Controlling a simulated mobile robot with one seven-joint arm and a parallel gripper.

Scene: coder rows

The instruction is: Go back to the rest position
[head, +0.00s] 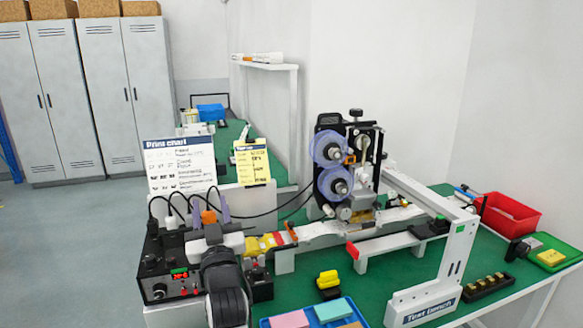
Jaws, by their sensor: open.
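My gripper (210,206) is in the head view, left of the middle, at the end of my black and white arm, which rises from the bottom edge. Its two purplish-grey fingers stand apart, so it is open. An orange piece (208,217) shows between or just behind the fingers; I cannot tell whether it is touched. The gripper is in front of the print chart (180,165) and above the black control box (165,265) with its red and green display. My wrist hides the right part of that box.
The coder machine (345,165) with purple reels stands on the green bench (400,285). A white frame (425,200) crosses to its right. A blue tray (265,322) with coloured pads is at the front, a red bin (510,216) at the right. Black cables arch behind my gripper. Open floor lies left.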

